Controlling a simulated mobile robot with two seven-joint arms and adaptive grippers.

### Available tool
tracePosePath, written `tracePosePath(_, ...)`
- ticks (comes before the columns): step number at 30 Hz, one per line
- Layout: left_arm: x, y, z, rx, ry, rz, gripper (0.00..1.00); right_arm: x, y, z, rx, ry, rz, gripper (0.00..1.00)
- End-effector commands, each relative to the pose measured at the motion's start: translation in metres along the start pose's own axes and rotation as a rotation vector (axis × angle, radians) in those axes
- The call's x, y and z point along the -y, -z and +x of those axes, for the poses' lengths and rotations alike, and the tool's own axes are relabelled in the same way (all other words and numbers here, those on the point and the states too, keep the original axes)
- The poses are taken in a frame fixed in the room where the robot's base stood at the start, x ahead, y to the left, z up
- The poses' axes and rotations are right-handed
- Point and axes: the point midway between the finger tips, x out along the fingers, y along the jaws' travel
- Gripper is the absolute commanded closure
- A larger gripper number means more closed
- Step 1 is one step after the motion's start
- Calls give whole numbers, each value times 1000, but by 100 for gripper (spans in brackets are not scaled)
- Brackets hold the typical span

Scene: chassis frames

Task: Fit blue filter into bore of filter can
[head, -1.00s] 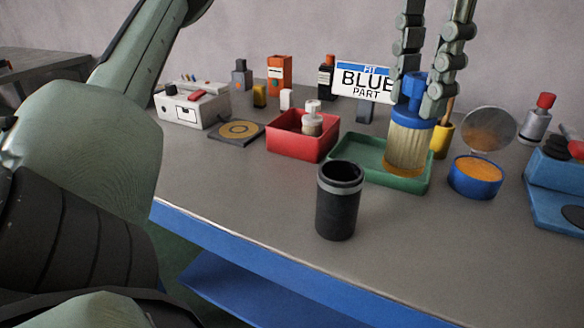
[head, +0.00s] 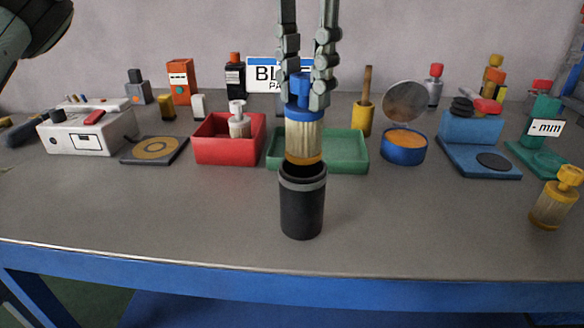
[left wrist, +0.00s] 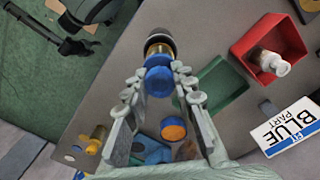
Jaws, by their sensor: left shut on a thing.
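My left gripper (head: 304,92) is shut on the blue cap of the blue filter (head: 304,134), which has a pale pleated body and a yellow lower band. The filter hangs upright over the mouth of the black filter can (head: 302,208), which stands on the bench. Its lower end meets the can's rim in the head view; I cannot tell whether it has entered the bore. In the left wrist view the blue cap (left wrist: 158,82) lies between the fingers, with the dark can (left wrist: 157,36) beyond it. My right gripper is not recognisable in either view.
A green tray (head: 350,163) and red bin (head: 228,152) stand behind the can. A blue tin (head: 404,154) and blue stand (head: 478,165) are to the right. A yellow-capped filter (head: 554,200) stands far right. The bench around the can is clear.

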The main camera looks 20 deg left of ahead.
Motion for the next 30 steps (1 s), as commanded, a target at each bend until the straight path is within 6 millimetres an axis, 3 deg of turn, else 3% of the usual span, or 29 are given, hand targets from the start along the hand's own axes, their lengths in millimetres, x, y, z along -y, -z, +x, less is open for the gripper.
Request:
tracePosePath(1, 0, 0, 14, 2, -2, 0, 100, 0, 1, -2, -1, -2, -1, 51)
tracePosePath(13, 0, 0, 63, 2, -2, -1, 100, -4, 10, -27, -12, -17, -4, 51)
tracePosePath(23, 0, 0, 71, -2, -1, -2, 100, -5, 11, -33, -13, -20, -5, 51)
tracePosePath(24, 0, 0, 71, -2, 0, -2, 70, -5, 11, -33, -13, -20, -5, 51)
tracePosePath(28, 0, 0, 71, -2, -1, -2, 54, -5, 11, -33, -13, -20, -5, 51)
tracePosePath(30, 0, 0, 71, -2, 0, -2, 54, -5, 11, -33, -14, -19, -4, 51)
